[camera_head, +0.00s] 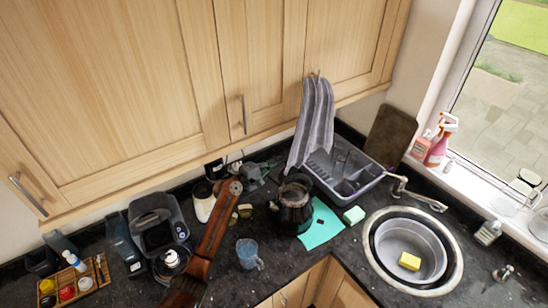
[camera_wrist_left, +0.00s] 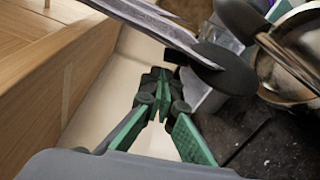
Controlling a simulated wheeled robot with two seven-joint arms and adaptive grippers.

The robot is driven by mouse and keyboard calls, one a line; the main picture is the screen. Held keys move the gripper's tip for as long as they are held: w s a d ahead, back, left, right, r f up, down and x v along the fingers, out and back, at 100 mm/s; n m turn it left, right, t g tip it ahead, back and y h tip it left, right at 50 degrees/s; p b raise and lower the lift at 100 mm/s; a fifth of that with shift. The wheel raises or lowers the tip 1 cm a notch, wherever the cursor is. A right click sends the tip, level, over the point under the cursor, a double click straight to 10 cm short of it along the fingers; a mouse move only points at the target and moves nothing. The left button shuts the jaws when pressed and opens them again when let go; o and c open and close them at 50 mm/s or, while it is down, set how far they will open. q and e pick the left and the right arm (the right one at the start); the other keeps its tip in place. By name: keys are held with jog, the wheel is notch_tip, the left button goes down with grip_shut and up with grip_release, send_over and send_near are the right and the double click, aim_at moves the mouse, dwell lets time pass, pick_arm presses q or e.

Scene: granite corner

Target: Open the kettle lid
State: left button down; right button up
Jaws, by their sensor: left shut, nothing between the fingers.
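A dark, glossy kettle (camera_head: 293,211) stands on the black counter, left of the dish rack. From the head its lid is hard to make out, and I cannot tell whether it is open or closed. My left gripper (camera_head: 257,173) is behind and left of the kettle, near the wall, apart from it. In the left wrist view the gripper (camera_wrist_left: 159,82) is shut and empty. A dark disc (camera_wrist_left: 222,70) and a shiny rounded body (camera_wrist_left: 293,62) show to its right, probably parts of the kettle. My right gripper is not in view.
A grey towel (camera_head: 308,125) hangs from the cabinet above the kettle. A dish rack (camera_head: 345,177) and a teal cloth (camera_head: 321,226) are beside the kettle. A blue cup (camera_head: 247,253) stands in front, a white jug (camera_head: 203,201) left, and the sink (camera_head: 453,275) right.

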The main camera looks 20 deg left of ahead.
aim_at(281, 177)
pick_arm(q)
jog(key=shift+s+d, duration=0.3)
jog(key=shift+d, duration=0.05)
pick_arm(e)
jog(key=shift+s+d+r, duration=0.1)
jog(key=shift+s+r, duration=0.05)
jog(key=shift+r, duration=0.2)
pick_arm(q)
jog(key=shift+s, duration=0.1)
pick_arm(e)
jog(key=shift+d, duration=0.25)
pick_arm(q)
jog(key=shift+s+d+f+m+b, duration=0.15)
jog(key=shift+s+d+m+b, duration=0.55)
jog(key=shift+m+b, duration=0.3)
jog(key=shift+s+d+r+m+t+b, duration=0.25)
jog(key=shift+s+m+t+b, duration=0.1)
jog(key=shift+b, duration=0.1)
jog(key=shift+r, duration=0.15)
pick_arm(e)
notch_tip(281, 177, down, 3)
pick_arm(q)
jog(key=shift+a, duration=0.1)
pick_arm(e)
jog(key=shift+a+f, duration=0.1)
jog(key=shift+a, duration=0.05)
